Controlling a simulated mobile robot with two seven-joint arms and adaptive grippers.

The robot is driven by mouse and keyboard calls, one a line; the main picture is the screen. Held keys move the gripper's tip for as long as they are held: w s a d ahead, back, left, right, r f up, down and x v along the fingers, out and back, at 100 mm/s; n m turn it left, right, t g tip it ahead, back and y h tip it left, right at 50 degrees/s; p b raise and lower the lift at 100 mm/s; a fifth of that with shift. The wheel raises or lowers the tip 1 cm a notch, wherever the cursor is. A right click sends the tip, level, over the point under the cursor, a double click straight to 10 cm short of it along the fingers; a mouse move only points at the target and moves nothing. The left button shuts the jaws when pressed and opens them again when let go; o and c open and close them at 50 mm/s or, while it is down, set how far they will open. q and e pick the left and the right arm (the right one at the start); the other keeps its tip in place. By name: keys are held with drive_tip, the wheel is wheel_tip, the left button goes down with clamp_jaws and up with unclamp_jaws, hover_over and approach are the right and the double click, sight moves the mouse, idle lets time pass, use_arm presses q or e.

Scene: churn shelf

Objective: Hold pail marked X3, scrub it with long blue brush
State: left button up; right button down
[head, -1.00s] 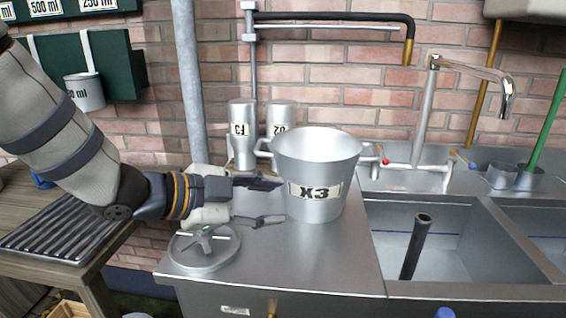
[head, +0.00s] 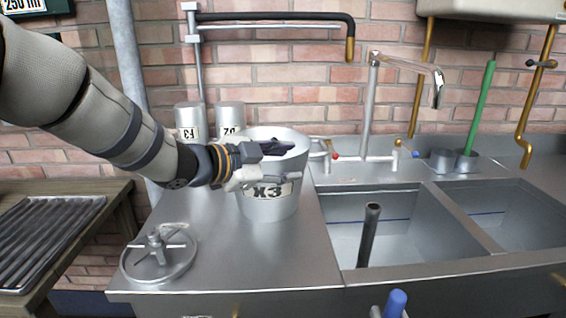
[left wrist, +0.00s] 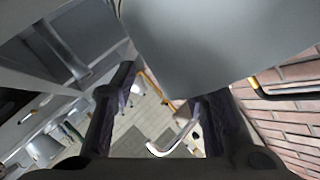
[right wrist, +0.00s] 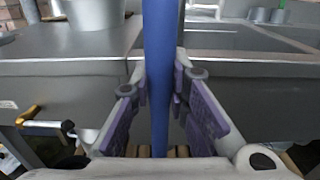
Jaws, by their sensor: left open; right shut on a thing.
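The metal pail marked X3 (head: 268,207) stands upright on the steel counter left of the sinks. My left gripper (head: 284,165) is open at the pail, with one finger across its front by the label and the other across its top opening. In the left wrist view a large smooth grey surface, likely the pail (left wrist: 215,45), lies above the spread fingers (left wrist: 165,90); contact cannot be told. My right gripper (right wrist: 160,85) is shut on the blue shaft of the long brush (right wrist: 160,50). A blue end of it (head: 396,300) shows low in the head view. Its bristles are not seen.
Two sinks (head: 400,240) lie to the right, with an upright dark pipe (head: 369,235) and a tap (head: 372,100). A round lid with a handle (head: 160,252) lies at the counter's front left. Marked canisters (head: 188,122) stand behind the pail. A green-handled tool (head: 478,110) stands at right.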

use_arm(q)
clamp_jaws()
drive_tip(key=shift+c, duration=0.5)
unclamp_jaws()
drive_tip(key=shift+f, duration=0.1)
